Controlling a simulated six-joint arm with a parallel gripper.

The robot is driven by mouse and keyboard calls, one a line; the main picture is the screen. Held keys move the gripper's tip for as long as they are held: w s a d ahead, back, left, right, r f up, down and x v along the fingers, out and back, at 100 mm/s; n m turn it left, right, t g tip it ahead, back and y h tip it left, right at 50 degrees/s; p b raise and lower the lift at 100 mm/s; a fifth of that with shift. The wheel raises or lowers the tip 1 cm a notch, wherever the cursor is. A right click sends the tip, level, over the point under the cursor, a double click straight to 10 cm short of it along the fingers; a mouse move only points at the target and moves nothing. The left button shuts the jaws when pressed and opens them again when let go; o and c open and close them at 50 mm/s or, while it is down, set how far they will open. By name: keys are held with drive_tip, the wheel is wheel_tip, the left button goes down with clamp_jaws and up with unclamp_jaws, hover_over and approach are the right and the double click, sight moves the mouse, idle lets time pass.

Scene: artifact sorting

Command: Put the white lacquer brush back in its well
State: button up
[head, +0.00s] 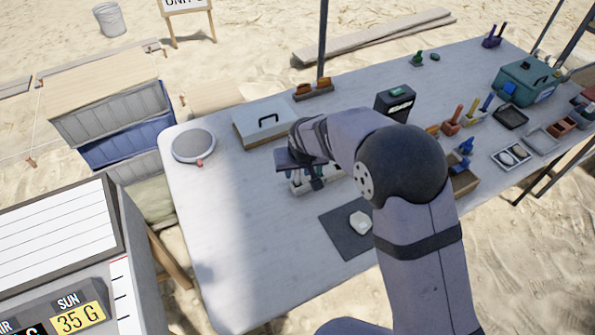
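My arm reaches over the table, and my gripper (316,183) points down at a small pale holder (299,189) near the table's middle. The gripper is small and partly covered by my own wrist, so I cannot tell whether its fingers are open or shut, or hold anything. I cannot make out the white lacquer brush or its well for sure. The holder's compartments are mostly hidden by my wrist and gripper. A dark mat (338,232) with a whitish stone-like piece (360,222) lies in front, to the right of the holder.
A white case with a black handle (262,124) stands behind the holder. A round grey disc (194,146) lies at the left. A black box (395,102) stands behind my arm. Trays, several coloured tools and a teal toolbox (527,82) crowd the right. The table's front left is clear.

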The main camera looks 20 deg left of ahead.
drive_tip(key=b+v, duration=0.1)
drive_tip(key=v, duration=1)
drive_tip(key=shift+d, duration=0.1)
drive_tip(key=s+d+f+m+g+h, duration=0.1)
drive_tip(key=s+d, duration=0.1)
drive_tip(key=d, duration=0.7)
drive_tip(key=s+d+f+m+g+h, duration=0.1)
drive_tip(key=s+d+f+m, duration=0.1)
drive_tip(key=d, duration=0.7)
drive_tip(key=s+d+f+m+g, duration=0.2)
drive_tip(key=s+d+f+m, duration=0.1)
drive_tip(key=s+d, duration=1)
drive_tip(key=shift+s+f, duration=0.35)
drive_tip(key=shift+s, duration=0.5)
